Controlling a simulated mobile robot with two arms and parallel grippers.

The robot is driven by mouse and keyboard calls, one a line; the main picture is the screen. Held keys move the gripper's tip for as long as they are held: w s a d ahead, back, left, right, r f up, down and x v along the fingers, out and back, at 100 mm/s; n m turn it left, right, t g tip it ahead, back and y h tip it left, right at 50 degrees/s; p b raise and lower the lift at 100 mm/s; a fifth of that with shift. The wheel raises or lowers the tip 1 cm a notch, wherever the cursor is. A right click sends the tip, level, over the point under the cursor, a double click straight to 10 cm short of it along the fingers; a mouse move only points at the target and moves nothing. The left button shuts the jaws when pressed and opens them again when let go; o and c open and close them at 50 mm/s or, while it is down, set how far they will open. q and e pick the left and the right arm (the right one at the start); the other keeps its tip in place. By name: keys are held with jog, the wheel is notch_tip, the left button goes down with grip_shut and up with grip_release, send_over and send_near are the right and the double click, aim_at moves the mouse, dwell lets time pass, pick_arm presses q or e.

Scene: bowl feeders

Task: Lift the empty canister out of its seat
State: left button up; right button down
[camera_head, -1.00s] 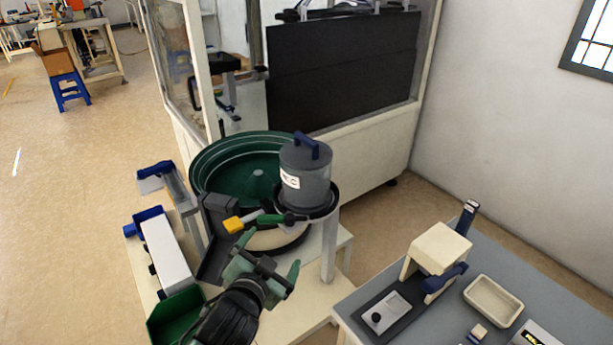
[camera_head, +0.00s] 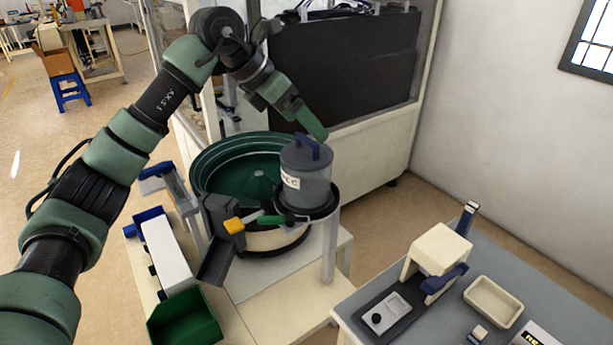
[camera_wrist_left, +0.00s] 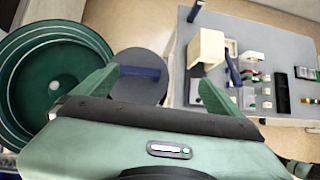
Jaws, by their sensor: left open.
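The canister (camera_head: 305,178) is a grey, partly clear cylinder with a white label and a blue handle (camera_head: 307,148) on its lid. It stands upright in the black ring of its seat (camera_head: 322,210) beside the green bowl. My left gripper (camera_head: 316,132) is open just above and behind the canister, its fingers pointing down toward the lid. In the left wrist view the blue handle (camera_wrist_left: 140,72) shows between the two green fingers, on the grey round lid (camera_wrist_left: 148,92). The handle looks clear of both fingers. My right gripper does not show.
The green bowl feeder (camera_head: 222,150) stands left of the canister. A green bin (camera_head: 185,320) is at the lower left. A grey table (camera_head: 465,285) with a cream device (camera_head: 440,248) and a tray (camera_head: 493,300) is at right.

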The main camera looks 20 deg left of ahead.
aim_at(306, 138)
pick_arm(q)
jog(key=shift+y, duration=0.7)
jog(key=w+f+p, duration=0.1)
jog(key=f, duration=0.1)
jog(key=w+a+f+p, duration=0.1)
jog(key=w+f+p, duration=0.1)
jog(key=shift+w+f, duration=0.15)
jog(key=shift+f, duration=0.1)
jog(key=shift+w+d+f, duration=0.15)
jog(key=shift+w+f, duration=0.05)
jog(key=shift+f, duration=0.3)
jog(key=c, duration=2)
jog(key=shift+r, duration=0.15)
grip_shut()
jog(key=shift+w+r, duration=0.1)
